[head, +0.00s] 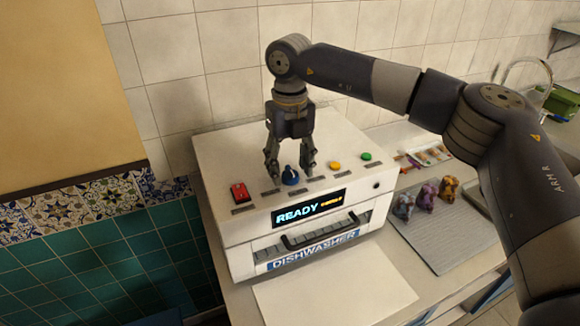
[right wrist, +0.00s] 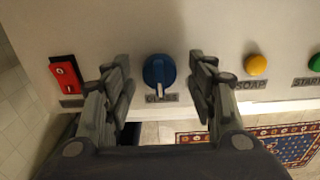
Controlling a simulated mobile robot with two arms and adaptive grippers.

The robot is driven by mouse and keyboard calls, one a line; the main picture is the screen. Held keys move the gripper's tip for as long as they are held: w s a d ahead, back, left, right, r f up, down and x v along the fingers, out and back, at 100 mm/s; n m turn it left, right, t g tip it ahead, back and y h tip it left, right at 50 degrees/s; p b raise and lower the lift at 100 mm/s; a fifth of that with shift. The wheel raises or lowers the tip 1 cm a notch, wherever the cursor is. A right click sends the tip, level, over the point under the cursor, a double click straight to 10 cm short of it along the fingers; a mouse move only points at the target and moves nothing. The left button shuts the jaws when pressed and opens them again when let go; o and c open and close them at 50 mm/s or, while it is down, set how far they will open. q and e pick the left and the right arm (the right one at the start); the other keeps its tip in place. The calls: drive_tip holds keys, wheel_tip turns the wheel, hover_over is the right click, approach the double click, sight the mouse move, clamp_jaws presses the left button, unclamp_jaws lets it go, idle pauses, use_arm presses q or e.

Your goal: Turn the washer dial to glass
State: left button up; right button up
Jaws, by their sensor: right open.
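The dishwasher (head: 216,160) is a white box on the counter. Its blue dial (head: 290,175) sits on the sloped top between a red switch and a yellow button. My right gripper (head: 291,168) is over the dial, fingers pointing down. In the right wrist view, the dial (right wrist: 158,70) lies between the two spread fingers, with a gap on each side. Its pointer part partly covers a label below that seems to begin with "GL". My right gripper is open and holds nothing. My left gripper is not in view.
The red switch (head: 239,191), yellow button (head: 335,165) and green button (head: 367,156) share the panel. The display (head: 308,207) reads "READY" with small orange text. Several small figurines (head: 426,196) stand on a grey mat (head: 440,245) to the right. A tiled wall is behind.

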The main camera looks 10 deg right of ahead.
sight(290, 169)
wheel_tip(290, 169, up, 11)
drive_tip(key=shift+r, duration=0.2)
idle(0.4)
